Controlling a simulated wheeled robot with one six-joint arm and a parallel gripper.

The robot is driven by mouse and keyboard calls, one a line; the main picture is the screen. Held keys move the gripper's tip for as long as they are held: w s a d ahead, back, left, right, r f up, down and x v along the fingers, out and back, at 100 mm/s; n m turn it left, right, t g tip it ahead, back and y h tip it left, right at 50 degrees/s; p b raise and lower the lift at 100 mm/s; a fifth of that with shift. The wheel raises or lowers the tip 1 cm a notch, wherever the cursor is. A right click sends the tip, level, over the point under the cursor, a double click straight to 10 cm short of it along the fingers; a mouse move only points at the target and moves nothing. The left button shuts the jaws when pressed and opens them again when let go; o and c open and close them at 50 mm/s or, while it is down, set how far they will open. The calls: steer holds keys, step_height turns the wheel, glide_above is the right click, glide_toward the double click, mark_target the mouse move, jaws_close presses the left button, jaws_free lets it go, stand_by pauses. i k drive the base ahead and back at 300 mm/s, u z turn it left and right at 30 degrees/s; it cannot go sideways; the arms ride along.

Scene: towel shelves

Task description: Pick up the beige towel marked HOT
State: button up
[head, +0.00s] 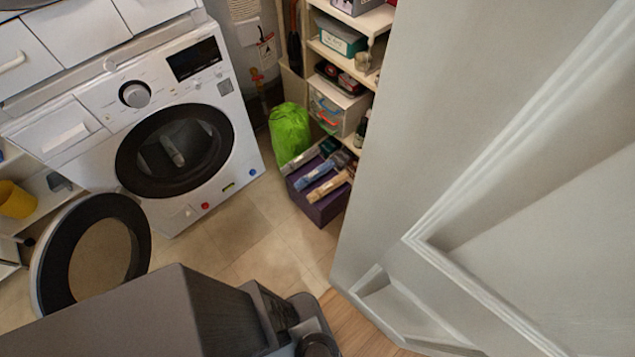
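No beige towel marked HOT shows in the head view, which is the only view given. My gripper is not in view either. A large grey part of my own body fills the bottom left and hides the floor there.
A white washing machine (214,187) stands at the left, its round door (141,238) swung open toward me. A shelf unit (325,50) with boxes stands at the back. A green bag (289,132) and a purple crate (318,211) are below. A white door (480,130) blocks the right. Tiled floor (245,240) between is clear.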

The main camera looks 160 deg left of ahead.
mark_target(316, 194)
steer(key=u, duration=0.5)
steer(key=k, duration=1.5)
steer(key=u, duration=3.4)
